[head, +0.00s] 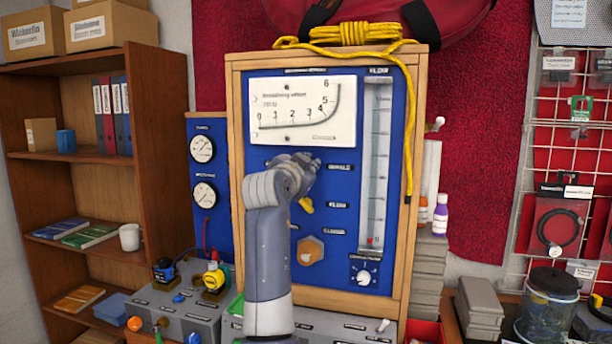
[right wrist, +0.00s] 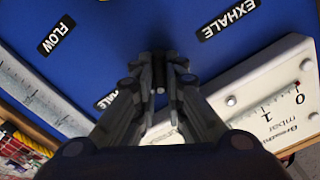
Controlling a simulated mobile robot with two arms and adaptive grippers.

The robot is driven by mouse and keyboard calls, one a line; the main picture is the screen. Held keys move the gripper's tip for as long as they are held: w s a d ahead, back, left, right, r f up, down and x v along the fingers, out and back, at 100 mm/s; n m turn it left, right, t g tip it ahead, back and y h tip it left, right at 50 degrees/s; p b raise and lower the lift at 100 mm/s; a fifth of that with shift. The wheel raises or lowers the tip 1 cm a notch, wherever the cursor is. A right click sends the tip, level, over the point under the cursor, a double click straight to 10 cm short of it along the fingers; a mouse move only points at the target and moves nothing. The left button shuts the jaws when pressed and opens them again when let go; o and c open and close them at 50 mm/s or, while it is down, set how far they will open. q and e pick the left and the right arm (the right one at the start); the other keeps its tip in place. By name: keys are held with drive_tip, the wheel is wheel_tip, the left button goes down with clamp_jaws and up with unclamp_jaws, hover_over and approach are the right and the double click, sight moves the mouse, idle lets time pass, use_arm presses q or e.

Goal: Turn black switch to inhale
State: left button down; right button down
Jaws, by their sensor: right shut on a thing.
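The blue regulator panel (head: 345,258) stands upright in a wooden frame. My right gripper (head: 308,163) is at the panel, just below the white gauge (head: 303,110). In the right wrist view, the gripper's fingertips (right wrist: 160,78) are closed around the small black switch (right wrist: 159,72), which is mostly covered by the fingers. The EXHALE label (right wrist: 229,19) lies to the upper right of the fingertips. A partly hidden label (right wrist: 104,100), ending in HALE, lies to the lower left. The switch's exact pointing direction cannot be told. My left gripper is not in view.
A yellow knob (head: 306,206) and an orange hexagonal knob (head: 310,250) sit below the gripper. A vertical flow tube (head: 375,165) is to its right. A yellow rope (head: 409,130) hangs along the frame's right side. A grey bench unit (head: 180,312) stands at the lower left.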

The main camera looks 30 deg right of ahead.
drive_tip(key=shift+m+b, duration=0.4)
drive_tip(key=shift+m, duration=0.8)
drive_tip(key=c, duration=1.7)
unclamp_jaws()
drive_tip(key=shift+o, duration=0.2)
drive_tip(key=v, duration=0.7)
drive_tip(key=shift+s+a, duration=0.2)
